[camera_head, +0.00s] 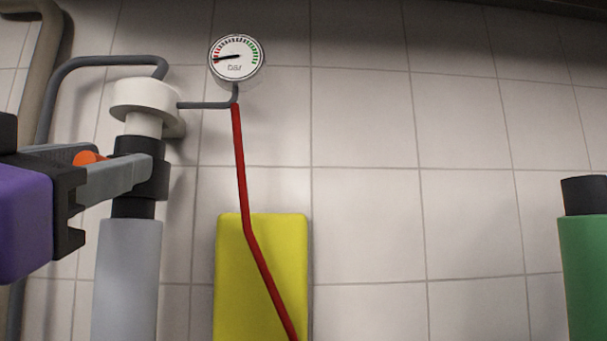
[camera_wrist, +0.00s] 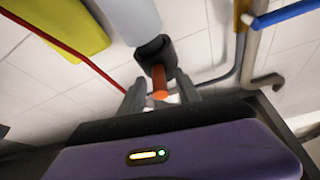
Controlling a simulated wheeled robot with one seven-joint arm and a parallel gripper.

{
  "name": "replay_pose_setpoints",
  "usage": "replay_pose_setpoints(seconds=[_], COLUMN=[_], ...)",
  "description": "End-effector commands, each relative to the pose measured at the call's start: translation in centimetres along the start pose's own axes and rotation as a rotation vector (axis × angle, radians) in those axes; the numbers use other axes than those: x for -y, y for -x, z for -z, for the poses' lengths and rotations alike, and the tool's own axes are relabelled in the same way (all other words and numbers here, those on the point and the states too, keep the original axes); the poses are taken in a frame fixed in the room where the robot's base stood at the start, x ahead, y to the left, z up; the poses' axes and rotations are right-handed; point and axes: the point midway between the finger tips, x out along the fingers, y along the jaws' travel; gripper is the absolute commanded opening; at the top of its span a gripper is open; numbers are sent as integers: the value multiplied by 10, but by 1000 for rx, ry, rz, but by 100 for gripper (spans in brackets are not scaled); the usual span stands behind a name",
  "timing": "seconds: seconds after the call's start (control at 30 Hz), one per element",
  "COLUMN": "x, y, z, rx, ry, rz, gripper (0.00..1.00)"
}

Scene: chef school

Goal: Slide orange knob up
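The orange knob (camera_head: 88,158) shows partly in the head view, mostly hidden behind the near finger of my gripper (camera_head: 112,170). In the wrist view the knob (camera_wrist: 160,79) sticks out of a black collar (camera_wrist: 154,50) toward my gripper (camera_wrist: 160,90). The two fingers stand on either side of the knob, with a small gap visible on each side. My gripper looks open around the knob. In the head view the black collar (camera_head: 155,181) sits on an upright post, between a white fitting (camera_head: 145,97) above and a grey cylinder (camera_head: 127,280) below.
A round pressure gauge (camera_head: 237,58) is on the tiled wall (camera_head: 370,220), with a red tube (camera_head: 240,165) running down from it. A yellow block (camera_head: 285,270) stands right of the cylinder. A green cylinder (camera_head: 585,265) is at the far right. Dark pipes (camera_head: 85,62) run at the upper left.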

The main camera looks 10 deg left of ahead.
Motion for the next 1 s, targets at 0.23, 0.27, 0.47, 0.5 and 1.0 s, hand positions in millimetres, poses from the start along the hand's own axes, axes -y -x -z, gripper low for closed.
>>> replay_pose_setpoints(seconds=[0.23, 0.27, 0.47, 0.5, 1.0], x=[0, 0, 0, 0, 0], y=[0, 0, 0, 0, 1], z=[0, 0, 0, 0, 0], rx=[0, 0, 0, 0, 0], ry=[0, 0, 0, 0, 0], rz=[0, 0, 0, 0, 0], gripper=[24, 18, 0, 0, 0])
